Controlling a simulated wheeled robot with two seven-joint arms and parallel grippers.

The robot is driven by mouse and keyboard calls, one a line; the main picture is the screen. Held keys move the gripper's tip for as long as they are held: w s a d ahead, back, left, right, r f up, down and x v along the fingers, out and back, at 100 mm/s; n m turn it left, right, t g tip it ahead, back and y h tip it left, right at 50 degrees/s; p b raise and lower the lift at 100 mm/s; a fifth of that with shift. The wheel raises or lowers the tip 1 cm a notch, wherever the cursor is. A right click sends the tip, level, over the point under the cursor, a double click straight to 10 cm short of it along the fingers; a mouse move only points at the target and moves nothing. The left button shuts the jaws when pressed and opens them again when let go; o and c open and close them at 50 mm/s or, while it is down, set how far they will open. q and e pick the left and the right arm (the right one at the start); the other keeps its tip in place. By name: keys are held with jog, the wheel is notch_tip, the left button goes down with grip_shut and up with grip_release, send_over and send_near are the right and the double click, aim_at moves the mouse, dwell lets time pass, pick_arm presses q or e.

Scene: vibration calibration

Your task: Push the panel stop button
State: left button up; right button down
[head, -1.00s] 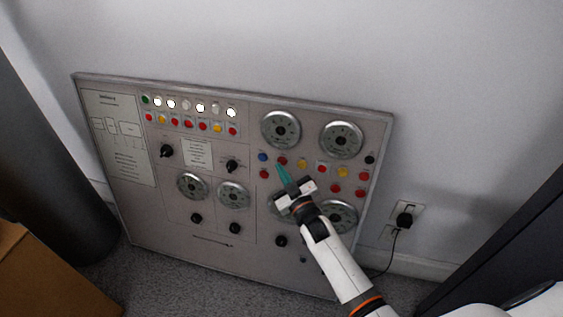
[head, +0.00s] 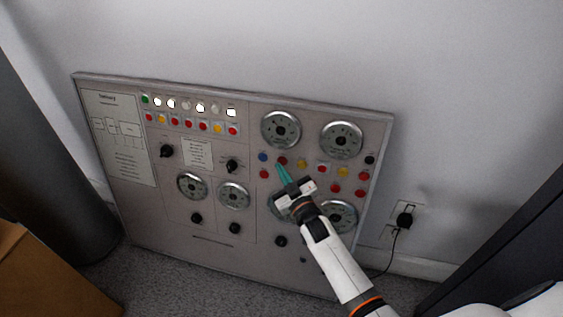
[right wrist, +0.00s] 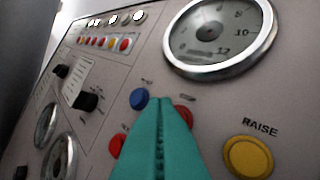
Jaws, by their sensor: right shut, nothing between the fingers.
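The grey control panel (head: 215,245) leans against the wall and carries several coloured buttons and dials. My right gripper (head: 281,167) is shut and empty, its teal fingertips pointing at the panel just below a red button (head: 282,160). In the right wrist view the shut fingertips (right wrist: 160,102) lie between a blue button (right wrist: 139,98) and that red button (right wrist: 184,114), which they partly cover. The small labels above these two are too blurred to read surely. I cannot tell whether the fingertips touch the panel. My left gripper is not in view.
A yellow button (right wrist: 248,157) marked RAISE is to the right, and a red button (right wrist: 117,145) is lower left. A large dial (right wrist: 215,35) is above. A plug (head: 404,219) with a cable is right of the panel; a brown box (head: 45,275) stands at lower left.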

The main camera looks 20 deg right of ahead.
jog(key=shift+w, duration=0.1)
jog(key=shift+w+d+f, duration=0.1)
jog(key=shift+w+d, duration=0.15)
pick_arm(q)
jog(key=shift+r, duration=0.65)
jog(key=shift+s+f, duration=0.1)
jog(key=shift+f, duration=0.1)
pick_arm(e)
jog(key=shift+w, duration=0.1)
